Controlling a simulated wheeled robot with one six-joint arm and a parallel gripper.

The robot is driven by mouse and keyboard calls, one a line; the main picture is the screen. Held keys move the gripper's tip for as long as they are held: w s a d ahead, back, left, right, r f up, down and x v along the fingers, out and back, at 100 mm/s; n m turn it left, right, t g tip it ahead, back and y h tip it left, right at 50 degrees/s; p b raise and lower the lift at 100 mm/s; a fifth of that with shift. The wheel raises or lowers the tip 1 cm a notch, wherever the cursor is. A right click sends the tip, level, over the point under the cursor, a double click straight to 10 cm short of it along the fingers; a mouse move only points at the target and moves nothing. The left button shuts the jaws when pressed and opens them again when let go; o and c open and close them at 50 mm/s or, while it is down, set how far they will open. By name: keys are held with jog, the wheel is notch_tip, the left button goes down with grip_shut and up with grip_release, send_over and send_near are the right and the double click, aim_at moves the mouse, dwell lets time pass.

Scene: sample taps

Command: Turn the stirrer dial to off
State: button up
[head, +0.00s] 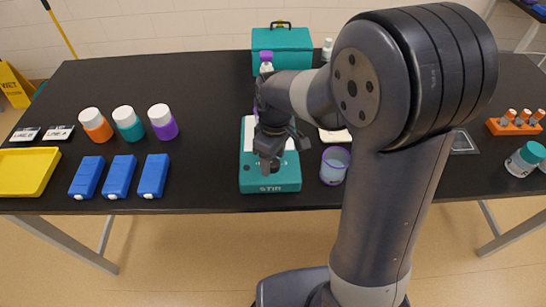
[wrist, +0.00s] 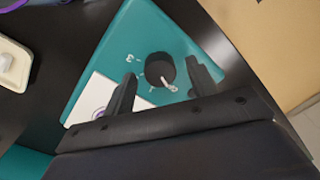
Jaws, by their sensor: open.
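The teal stirrer (head: 271,184) stands near the front edge of the black table, with "STIR" lettered on its front. It also fills the middle of the wrist view (wrist: 115,62). Its round black dial (wrist: 159,68) has a white pointer mark at its lower right edge and small white marks on the panel around it. My gripper (head: 271,162) is over the front of the stirrer. In the wrist view my gripper (wrist: 160,85) is open, with one finger on each side of the dial and a gap showing on both sides. The dial is partly hidden by my gripper in the head view.
A purple-tinted beaker (head: 335,166) stands right of the stirrer. Three blue boxes (head: 119,177) and three capped bottles (head: 129,123) stand to the left, beside a yellow tray (head: 27,172). A teal case (head: 282,46) is at the back. Bare table lies between the blue boxes and the stirrer.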

aim_at(274, 160)
notch_tip(274, 160, up, 10)
jog(key=shift+w+d+r, duration=0.15)
jog(key=shift+w+r, duration=0.1)
jog(key=shift+f, duration=0.15)
jog(key=f, duration=1)
jog(key=shift+s+f, duration=0.15)
jog(key=shift+s, duration=0.1)
jog(key=shift+f, duration=0.2)
jog(key=shift+m, duration=0.3)
jog(key=shift+r, duration=0.1)
